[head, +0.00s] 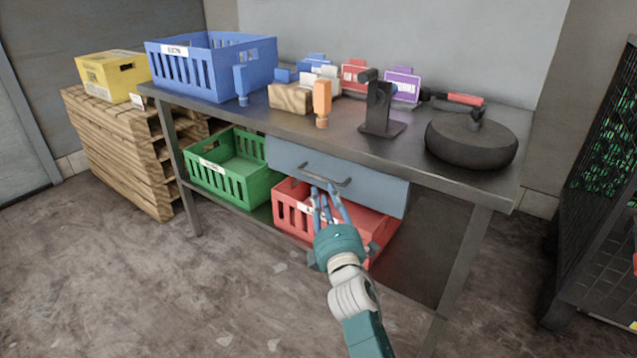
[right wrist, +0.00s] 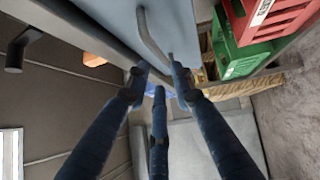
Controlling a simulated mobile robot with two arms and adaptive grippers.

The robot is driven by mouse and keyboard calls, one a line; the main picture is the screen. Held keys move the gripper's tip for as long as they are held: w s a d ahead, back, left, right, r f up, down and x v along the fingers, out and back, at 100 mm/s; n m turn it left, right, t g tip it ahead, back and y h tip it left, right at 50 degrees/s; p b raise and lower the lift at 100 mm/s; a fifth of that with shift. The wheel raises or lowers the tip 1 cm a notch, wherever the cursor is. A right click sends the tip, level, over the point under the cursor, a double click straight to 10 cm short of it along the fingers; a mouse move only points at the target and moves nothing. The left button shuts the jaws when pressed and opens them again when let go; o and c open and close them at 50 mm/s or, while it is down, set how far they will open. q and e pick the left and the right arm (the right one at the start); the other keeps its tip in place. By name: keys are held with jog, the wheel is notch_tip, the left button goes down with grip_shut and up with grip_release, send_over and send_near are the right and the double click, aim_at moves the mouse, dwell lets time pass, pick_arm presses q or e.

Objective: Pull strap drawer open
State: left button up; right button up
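The blue-grey drawer (head: 378,191) sits under the tabletop and looks shut. Its dark bar handle (head: 327,174) is on the front face. My right gripper (head: 323,191) is just below and in front of the handle in the head view. In the right wrist view its fingers (right wrist: 160,76) are spread and empty, and the curved handle (right wrist: 150,38) runs just beyond the fingertips against the drawer front (right wrist: 112,18). I cannot tell whether a fingertip touches the handle. My left gripper is not in view.
The metal table (head: 400,153) holds a blue crate (head: 213,70), a black scanner stand (head: 380,112) and a round black object (head: 470,140). A green crate (head: 228,172) and red crate (head: 290,207) stand below. A wire cage (head: 600,190) is at right. Floor in front is clear.

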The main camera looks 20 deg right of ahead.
aim_at(319, 178)
jog(key=w, duration=0.2)
jog(key=w+b, duration=0.1)
jog(key=w, duration=0.2)
jog(key=w+d+r, duration=0.1)
jog(key=w, duration=0.2)
jog(key=shift+w, duration=0.1)
grip_shut()
